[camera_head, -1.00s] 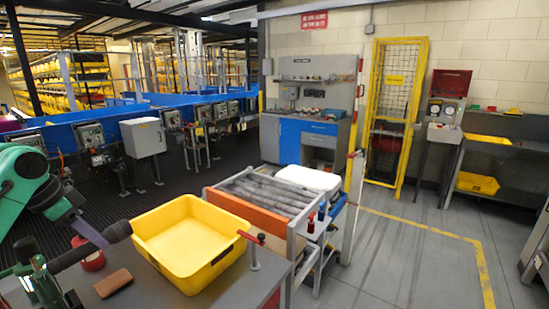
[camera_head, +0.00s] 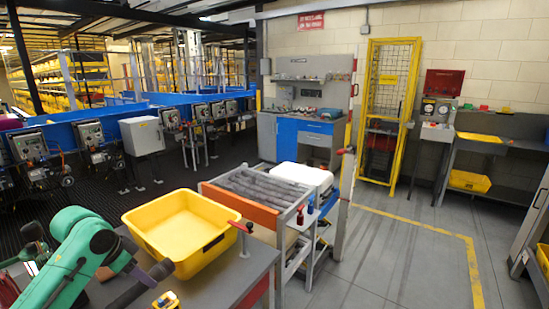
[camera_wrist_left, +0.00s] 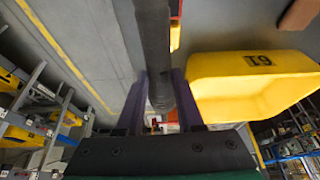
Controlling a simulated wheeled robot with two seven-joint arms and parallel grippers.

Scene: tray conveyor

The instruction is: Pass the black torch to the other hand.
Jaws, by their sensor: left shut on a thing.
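The black torch (camera_head: 126,296) is held above the grey worktop (camera_head: 235,275) at the lower left of the head view, tilted, its wider end to the upper right. My left gripper (camera_head: 138,273) is shut on it; the green arm covers part of the view there. In the left wrist view the dark torch (camera_wrist_left: 154,50) runs up between the two purple fingers of my left gripper (camera_wrist_left: 158,98). My right gripper does not show in either current view.
A yellow bin (camera_head: 185,232) stands on the worktop close beyond the torch. A small yellow item (camera_head: 166,300) lies near the front. A brown block (camera_wrist_left: 298,14) shows in the left wrist view. A roller conveyor (camera_head: 258,190) stands behind the bin. Open floor lies to the right.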

